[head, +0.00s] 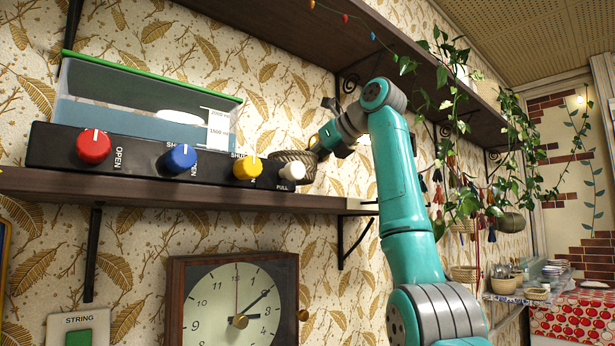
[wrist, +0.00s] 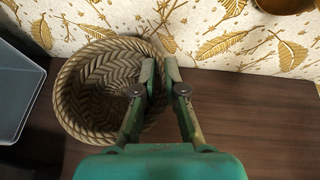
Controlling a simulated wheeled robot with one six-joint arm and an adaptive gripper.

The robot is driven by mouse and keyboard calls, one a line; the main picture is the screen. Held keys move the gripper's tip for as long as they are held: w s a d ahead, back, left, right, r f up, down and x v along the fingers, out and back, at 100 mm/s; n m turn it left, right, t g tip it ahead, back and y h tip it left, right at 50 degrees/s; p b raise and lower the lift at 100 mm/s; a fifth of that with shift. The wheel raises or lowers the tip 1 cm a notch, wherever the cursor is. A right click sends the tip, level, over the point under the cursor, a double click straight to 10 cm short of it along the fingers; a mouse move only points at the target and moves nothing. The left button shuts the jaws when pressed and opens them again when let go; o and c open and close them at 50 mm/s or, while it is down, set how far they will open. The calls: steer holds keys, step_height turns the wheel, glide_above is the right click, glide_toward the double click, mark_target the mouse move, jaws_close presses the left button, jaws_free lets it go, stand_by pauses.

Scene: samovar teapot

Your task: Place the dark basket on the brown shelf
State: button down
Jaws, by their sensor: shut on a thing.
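The dark woven basket (head: 290,156) is at the right end of the lower brown shelf (head: 215,193), partly hidden behind the black control panel. In the wrist view the basket (wrist: 95,92) is upright and empty, with its round opening facing the camera. My gripper (head: 319,143) is at the basket's right side. In the wrist view my gripper (wrist: 159,72) has one finger inside the rim and one outside, shut on the basket's right wall. The brown shelf surface (wrist: 250,110) lies below it. I cannot tell whether the basket's base touches the shelf.
The control panel (head: 135,160) with coloured knobs and a clear water tank (head: 130,100) fill the shelf left of the basket. A second shelf (head: 300,35) runs above. A clock (head: 232,305) is below. The shelf right of the basket is bare in the wrist view.

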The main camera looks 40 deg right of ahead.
mark_target(308, 175)
steer(key=shift+f, duration=1.8)
steer(key=c, duration=1.3)
jaws_free()
steer(key=shift+f, duration=0.1)
steer(key=shift+o, duration=0.2)
